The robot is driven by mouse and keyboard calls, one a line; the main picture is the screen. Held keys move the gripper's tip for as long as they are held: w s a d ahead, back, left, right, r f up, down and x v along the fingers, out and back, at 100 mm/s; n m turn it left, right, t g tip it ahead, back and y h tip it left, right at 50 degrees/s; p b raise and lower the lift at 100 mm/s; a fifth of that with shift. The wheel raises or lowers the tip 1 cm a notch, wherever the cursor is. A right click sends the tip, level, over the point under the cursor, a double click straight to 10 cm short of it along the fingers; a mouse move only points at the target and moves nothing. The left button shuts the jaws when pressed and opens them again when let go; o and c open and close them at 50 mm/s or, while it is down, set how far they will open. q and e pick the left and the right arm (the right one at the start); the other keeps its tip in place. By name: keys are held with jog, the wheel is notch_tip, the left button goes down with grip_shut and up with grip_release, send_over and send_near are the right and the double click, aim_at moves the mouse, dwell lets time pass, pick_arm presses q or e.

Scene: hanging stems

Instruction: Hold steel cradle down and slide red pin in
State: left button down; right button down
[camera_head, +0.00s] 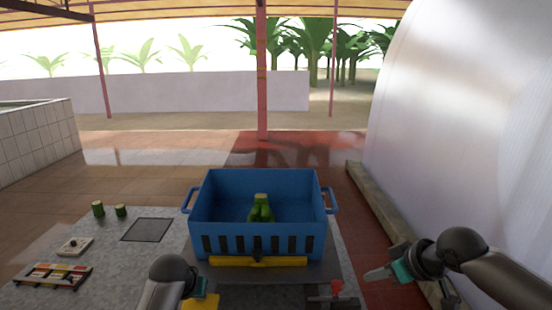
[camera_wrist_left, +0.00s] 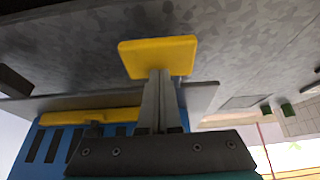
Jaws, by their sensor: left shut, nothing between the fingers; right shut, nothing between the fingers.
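A grey steel plate (camera_head: 329,270), which looks like the steel cradle, lies under the blue crate (camera_head: 312,244). A yellow bar (camera_head: 258,262) runs along its front, also visible in the left wrist view (camera_wrist_left: 95,117). The red pin (camera_head: 337,287) stands on a dark fitting (camera_head: 325,300) at front right. My left gripper (camera_wrist_left: 157,74) is shut and empty, its fingertips at a yellow pad (camera_wrist_left: 158,50); whether they touch cannot be told. The pad also shows in the head view (camera_head: 202,303). My right gripper (camera_head: 368,275) is shut and empty, right of the red pin and apart from it.
Green fruit (camera_head: 261,210) sits in the crate. On the grey table (camera_head: 120,260), left of the crate, are two green stubs (camera_head: 98,208), a dark square (camera_head: 147,230), a small board (camera_head: 74,246) and a colourful tray (camera_head: 55,275). A large pale curved wall (camera_head: 470,120) stands at right.

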pick_arm(q)
notch_tip(320, 180, up, 9)
jog(key=shift+f, duration=0.15)
dwell(1.0)
